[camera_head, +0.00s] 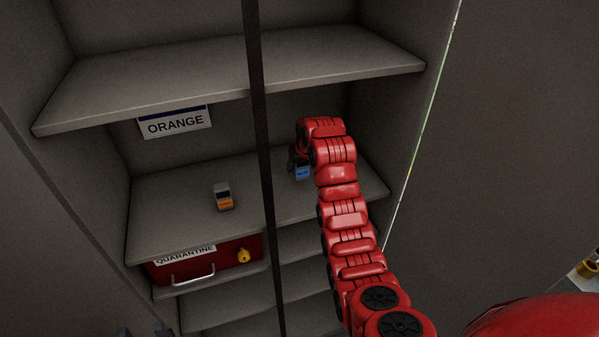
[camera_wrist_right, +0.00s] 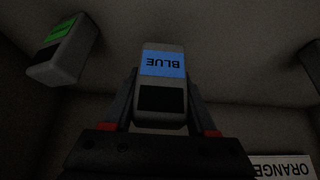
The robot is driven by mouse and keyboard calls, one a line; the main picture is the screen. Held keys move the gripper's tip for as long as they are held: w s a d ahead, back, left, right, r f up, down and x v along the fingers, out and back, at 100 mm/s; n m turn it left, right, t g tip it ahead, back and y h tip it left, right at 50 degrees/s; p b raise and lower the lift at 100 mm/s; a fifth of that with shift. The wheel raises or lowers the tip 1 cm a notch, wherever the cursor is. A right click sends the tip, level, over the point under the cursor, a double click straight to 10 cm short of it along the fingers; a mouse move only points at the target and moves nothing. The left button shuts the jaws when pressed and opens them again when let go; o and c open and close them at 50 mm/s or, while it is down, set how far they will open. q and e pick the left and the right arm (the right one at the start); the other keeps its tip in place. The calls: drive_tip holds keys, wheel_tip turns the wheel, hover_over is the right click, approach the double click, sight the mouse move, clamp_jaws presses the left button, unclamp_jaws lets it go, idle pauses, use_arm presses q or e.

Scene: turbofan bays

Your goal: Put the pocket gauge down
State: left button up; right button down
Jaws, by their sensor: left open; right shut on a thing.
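A small grey pocket gauge with a blue label reading BLUE (camera_wrist_right: 163,84) is between the fingers of my right gripper (camera_wrist_right: 161,112), which is shut on it. In the head view the gauge (camera_head: 302,173) shows at the end of my red right arm, over the right part of the middle shelf (camera_head: 162,202). I cannot tell whether it touches the shelf. The arm partly hides my right gripper there. Only the dark tips of my left gripper (camera_head: 146,332) show at the bottom edge, open, well away from the gauge.
A gauge with an orange label (camera_head: 224,197) stands left of the dark upright post (camera_head: 262,130). A green-labelled gauge (camera_wrist_right: 60,50) is near the held one in the wrist view. An ORANGE sign (camera_head: 175,123) hangs above. A red QUARANTINE drawer (camera_head: 215,262) is below.

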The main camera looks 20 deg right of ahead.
sight(300, 174)
drive_tip(key=shift+w+d+p, duration=0.1)
drive_tip(key=shift+w+p, duration=0.05)
drive_tip(key=shift+p, duration=0.15)
wheel_tip(300, 174, down, 3)
drive_tip(key=shift+r+p, duration=0.2)
drive_tip(key=shift+p, duration=0.9)
drive_tip(key=shift+f, duration=0.4)
drive_tip(key=shift+f, duration=0.15)
drive_tip(key=c, duration=0.7)
unclamp_jaws()
drive_tip(key=shift+f+b, duration=0.1)
drive_tip(key=shift+b, duration=0.25)
drive_tip(key=o, duration=0.5)
